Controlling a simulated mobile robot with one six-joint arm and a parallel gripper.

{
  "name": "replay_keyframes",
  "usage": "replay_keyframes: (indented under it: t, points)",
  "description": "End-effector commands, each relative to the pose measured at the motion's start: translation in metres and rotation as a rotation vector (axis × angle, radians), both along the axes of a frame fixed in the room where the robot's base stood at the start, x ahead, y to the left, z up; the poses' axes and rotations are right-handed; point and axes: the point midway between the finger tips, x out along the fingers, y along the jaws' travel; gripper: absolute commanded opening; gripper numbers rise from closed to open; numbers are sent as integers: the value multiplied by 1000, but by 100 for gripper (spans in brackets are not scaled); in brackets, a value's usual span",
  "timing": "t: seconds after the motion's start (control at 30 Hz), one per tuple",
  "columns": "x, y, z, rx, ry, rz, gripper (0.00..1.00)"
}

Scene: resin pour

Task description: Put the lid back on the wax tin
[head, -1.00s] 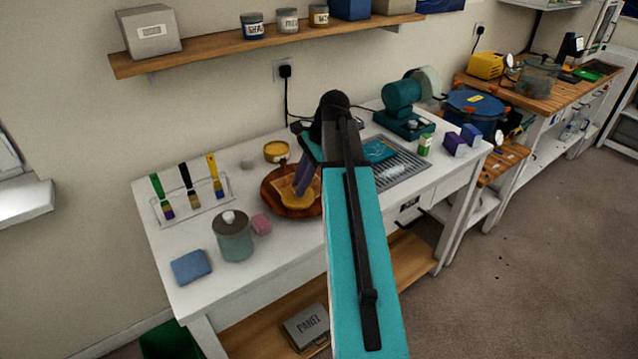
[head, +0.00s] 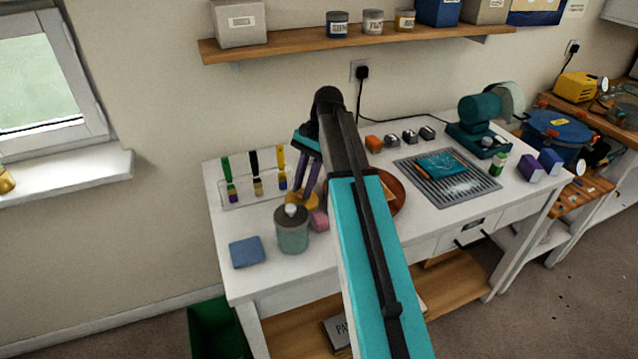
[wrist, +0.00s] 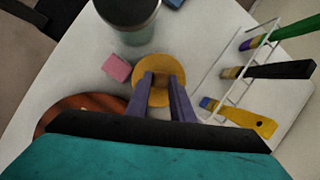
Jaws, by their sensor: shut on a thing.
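My gripper (head: 304,190) is shut on a round yellow lid (head: 298,203) and holds it over the white bench, behind the grey-green lidded jar (head: 292,232). In the wrist view, the purple fingers of my gripper (wrist: 160,84) close on the middle of the yellow lid (wrist: 152,61). A pink block (wrist: 117,68) shows beside the lid. I cannot tell the lid's height above the bench. The wax tin shows in neither current view; my arm likely hides it.
A rack (head: 236,205) of brushes stands left of my gripper. A round wooden dish (head: 398,196) is partly hidden by my arm. A blue pad (head: 246,252) lies at the bench's front left. A metal grille (head: 430,190) lies to the right. The shelf (head: 290,45) overhangs behind.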

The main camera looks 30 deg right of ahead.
Motion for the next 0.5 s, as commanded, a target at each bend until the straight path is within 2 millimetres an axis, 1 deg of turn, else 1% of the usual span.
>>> replay_keyframes:
  t: [0.03, 0.1, 0.23, 0.4, 0.5]
  points:
    - [4, 9, 2, 1, 1, 35, 0]
    - [8, 20, 1, 1, 2, 81, 0]
    - [14, 36, -1, 0, 2, 153, 0]
    - [17, 50, -3, 0, 1, 214, 0]
    - [18, 52, -4, 1, 0, 225, 0]
